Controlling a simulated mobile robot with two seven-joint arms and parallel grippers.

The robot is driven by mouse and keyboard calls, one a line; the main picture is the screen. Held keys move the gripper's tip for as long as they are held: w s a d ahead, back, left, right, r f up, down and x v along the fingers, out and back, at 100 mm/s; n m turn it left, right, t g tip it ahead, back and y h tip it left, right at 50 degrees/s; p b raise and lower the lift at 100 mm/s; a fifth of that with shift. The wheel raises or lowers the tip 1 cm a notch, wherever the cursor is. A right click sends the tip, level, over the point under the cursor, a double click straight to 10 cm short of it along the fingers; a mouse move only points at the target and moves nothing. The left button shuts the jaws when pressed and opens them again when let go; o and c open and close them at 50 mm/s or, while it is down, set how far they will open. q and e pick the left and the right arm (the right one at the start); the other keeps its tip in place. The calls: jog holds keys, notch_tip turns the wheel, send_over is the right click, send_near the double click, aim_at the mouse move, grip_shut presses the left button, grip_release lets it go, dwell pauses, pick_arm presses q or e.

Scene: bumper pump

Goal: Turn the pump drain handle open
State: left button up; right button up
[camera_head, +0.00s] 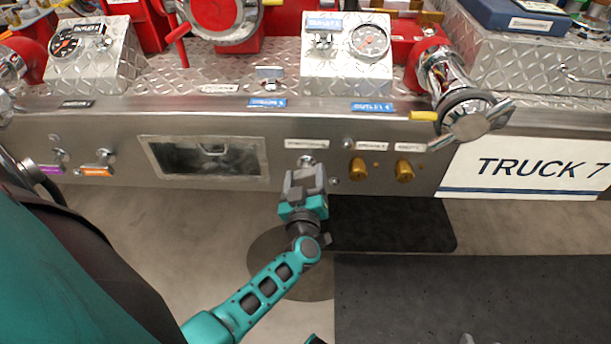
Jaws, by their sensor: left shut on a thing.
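My left gripper (306,168) reaches up from the lower left to the steel bumper panel (240,122). It is shut on the pump drain handle (306,160), under a small white label (306,144) too blurred to read. Only a small metal bit of the handle shows above the fingers; the gripper hides the rest, so I cannot tell how far it is turned. My right gripper is not in view.
Two brass knobs (357,169) (404,171) sit just right of the gripper. Two small handles (99,165) (54,165) and a recessed window (205,158) are to its left. A chrome outlet (462,105) juts out at right. Dark mats (500,300) cover the floor.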

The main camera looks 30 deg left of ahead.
pick_arm(q)
jog(key=shift+n, duration=0.3)
jog(key=o, duration=1)
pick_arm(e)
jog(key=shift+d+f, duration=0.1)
pick_arm(q)
jog(key=shift+o, duration=0.2)
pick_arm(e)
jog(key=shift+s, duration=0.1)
